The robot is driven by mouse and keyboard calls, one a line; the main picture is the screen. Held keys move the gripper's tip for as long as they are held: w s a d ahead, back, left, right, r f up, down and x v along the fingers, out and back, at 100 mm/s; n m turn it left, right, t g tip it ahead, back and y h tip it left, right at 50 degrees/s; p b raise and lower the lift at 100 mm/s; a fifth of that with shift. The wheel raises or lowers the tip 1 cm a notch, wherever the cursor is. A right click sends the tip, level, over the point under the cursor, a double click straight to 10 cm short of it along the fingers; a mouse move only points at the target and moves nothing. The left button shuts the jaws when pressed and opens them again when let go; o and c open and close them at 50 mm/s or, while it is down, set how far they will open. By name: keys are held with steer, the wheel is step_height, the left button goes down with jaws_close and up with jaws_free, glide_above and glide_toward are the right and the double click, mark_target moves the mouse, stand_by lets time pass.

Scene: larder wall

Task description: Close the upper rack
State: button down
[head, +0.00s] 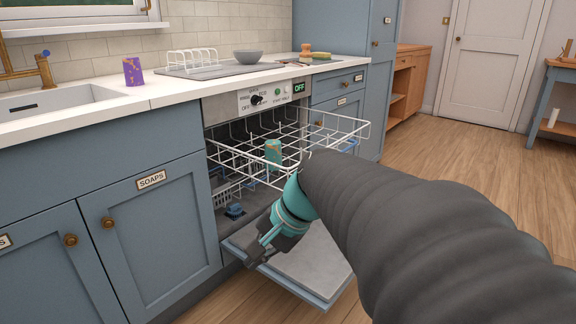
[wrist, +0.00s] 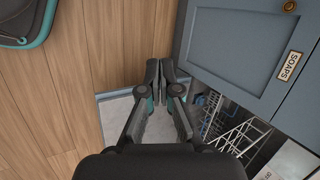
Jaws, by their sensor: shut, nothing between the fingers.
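The upper rack (head: 335,128) is a white wire basket, pulled out of the dishwasher below the counter. A green cup (head: 273,151) shows inside its wires. The dishwasher door (head: 308,268) is folded down, with its pale inner face up. My gripper (head: 252,258) is lower than the upper rack, over the left part of the lowered door and apart from the rack. The wrist view shows its fingers (wrist: 160,66) shut together and empty. White wires (wrist: 235,132) show right of the fingers there; I cannot tell which rack they belong to.
A lower rack (head: 226,192) with a blue item (head: 235,210) sits inside the dishwasher. The soaps cabinet (head: 152,235) adjoins on the left. A purple cup (head: 133,71) and a grey bowl (head: 249,57) stand on the counter. The wooden floor to the right is clear.

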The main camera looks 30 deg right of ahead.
steer(key=w+d+r+m+t+y+b, duration=0.15)
steer(key=w+d+m+t+y, duration=0.25)
steer(key=w+d+m, duration=0.85)
steer(key=d+m+t+h+b, duration=0.25)
steer(key=d+m+t, duration=0.55)
steer(key=d, duration=1.6)
steer(key=b+x, duration=0.1)
steer(key=x, duration=1.2)
steer(key=shift+a+r+y, duration=0.2)
steer(key=shift+r+y, duration=0.15)
steer(key=shift+r, duration=0.3)
